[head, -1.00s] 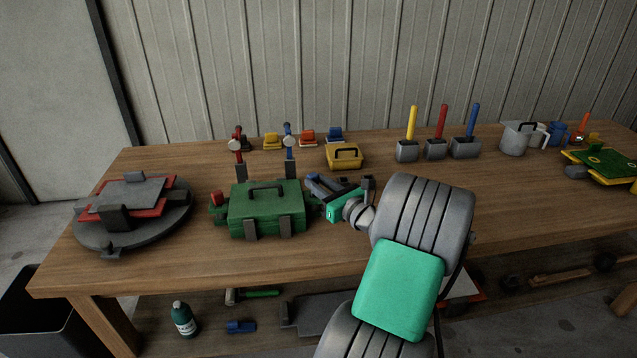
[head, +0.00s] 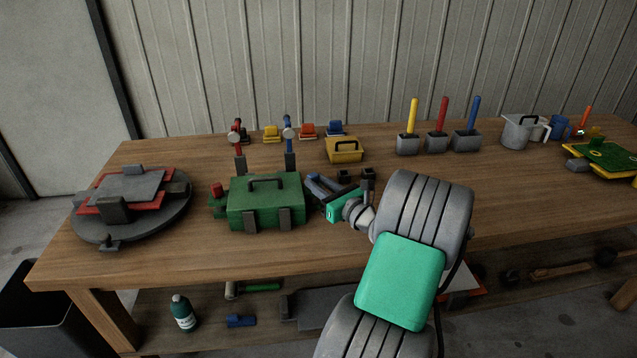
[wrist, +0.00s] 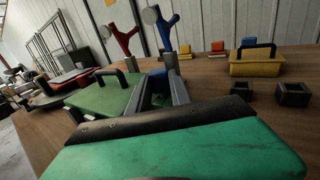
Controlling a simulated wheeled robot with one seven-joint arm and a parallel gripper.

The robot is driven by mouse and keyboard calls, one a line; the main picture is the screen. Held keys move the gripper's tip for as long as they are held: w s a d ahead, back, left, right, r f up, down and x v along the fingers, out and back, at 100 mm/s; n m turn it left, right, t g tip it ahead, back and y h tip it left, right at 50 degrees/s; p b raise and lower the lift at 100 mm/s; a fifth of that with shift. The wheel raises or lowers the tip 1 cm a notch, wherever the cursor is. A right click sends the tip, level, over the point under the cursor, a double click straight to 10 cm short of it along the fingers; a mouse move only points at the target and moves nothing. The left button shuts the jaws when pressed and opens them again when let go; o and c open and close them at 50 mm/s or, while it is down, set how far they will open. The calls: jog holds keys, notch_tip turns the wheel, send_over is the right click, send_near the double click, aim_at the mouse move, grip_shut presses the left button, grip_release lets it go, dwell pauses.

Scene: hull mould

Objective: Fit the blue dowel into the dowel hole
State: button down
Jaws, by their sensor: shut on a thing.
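My gripper (wrist: 160,88) reaches forward in the wrist view, its two grey fingers shut on the blue dowel (wrist: 157,72), of which only a small blue part shows between the tips. The green mould box (wrist: 105,97) also shows left of the fingers in the wrist view. A red dowel-like peg (head: 217,189) stands at the box's left end. The dowel hole is not visible; fingers and box hide that area.
A red and a blue hammer (head: 288,135) stand upright behind the box. Two small dark open blocks (wrist: 292,93) and a yellow toolbox (wrist: 253,62) lie to the right. A round grey stand (head: 160,215) is far left. The table front is clear.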

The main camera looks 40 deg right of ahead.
jog(key=shift+f, duration=0.35)
jog(key=c, duration=1.1)
grip_release()
jog(key=s, duration=0.2)
jog(key=s+b, duration=0.1)
jog(key=s, duration=0.1)
jog(key=s+b, duration=0.1)
jog(key=s, duration=0.1)
jog(key=shift+s+a+f, duration=0.15)
jog(key=shift+s+f, duration=0.1)
jog(key=shift+f, duration=0.1)
jog(key=shift+s+a+r+b, duration=0.15)
jog(key=shift+s+r+b, duration=0.1)
jog(key=shift+s+b, duration=0.6)
jog(key=shift+w+r, duration=0.1)
jog(key=shift+w, duration=0.1)
